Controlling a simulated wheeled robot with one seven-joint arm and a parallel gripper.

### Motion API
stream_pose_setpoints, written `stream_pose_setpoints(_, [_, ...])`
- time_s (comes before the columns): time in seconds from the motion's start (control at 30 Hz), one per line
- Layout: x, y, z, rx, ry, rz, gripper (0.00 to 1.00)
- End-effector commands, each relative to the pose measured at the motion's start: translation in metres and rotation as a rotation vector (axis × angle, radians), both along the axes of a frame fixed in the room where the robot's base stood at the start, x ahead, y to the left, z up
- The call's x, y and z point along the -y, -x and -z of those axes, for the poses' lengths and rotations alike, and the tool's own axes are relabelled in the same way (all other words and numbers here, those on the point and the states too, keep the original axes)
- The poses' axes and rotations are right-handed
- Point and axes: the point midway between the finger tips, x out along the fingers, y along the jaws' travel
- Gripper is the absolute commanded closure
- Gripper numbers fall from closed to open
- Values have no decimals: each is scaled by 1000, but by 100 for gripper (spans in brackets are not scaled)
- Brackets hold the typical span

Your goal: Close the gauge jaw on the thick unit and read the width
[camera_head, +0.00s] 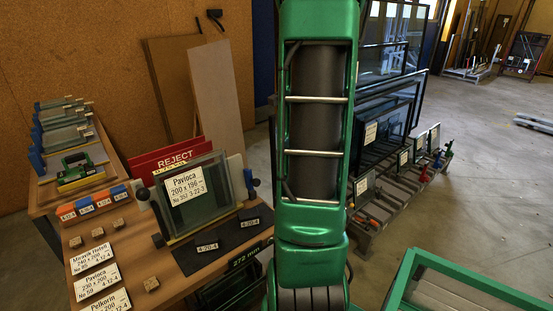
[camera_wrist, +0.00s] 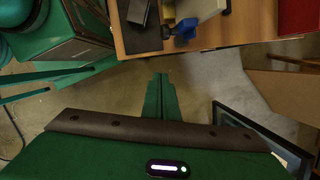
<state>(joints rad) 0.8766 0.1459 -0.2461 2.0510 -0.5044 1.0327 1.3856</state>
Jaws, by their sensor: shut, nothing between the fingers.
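A framed glass unit (camera_head: 205,203) labelled "Pavioca 200 x 190" stands upright in a dark-clamped stand on the wooden bench (camera_head: 133,222). I cannot tell whether it is the thick unit. A green and yellow tool (camera_head: 80,170) lies at the left of the bench; I cannot tell whether it is the gauge. No gauge jaw is clearly visible. My gripper (camera_wrist: 160,92) shows in the wrist view with its green fingers together and empty, over bare floor beside the bench (camera_wrist: 205,30). In the head view my arm hides the middle.
Blue and orange blocks (camera_head: 92,203), label cards (camera_head: 97,283) and dark pads (camera_head: 208,250) lie on the bench. A red REJECT sign (camera_head: 170,158) stands behind. Green "272 mm" text (camera_head: 245,258) shows at the bench edge.

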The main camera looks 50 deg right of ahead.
Motion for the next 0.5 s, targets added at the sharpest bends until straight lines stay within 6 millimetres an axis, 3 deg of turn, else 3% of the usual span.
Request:
stream_pose_setpoints(0.4, [-20, -10, 75, -2, -2, -7, 100])
stream_pose_setpoints(0.5, [-33, -19, 64, 3, 3, -10, 100])
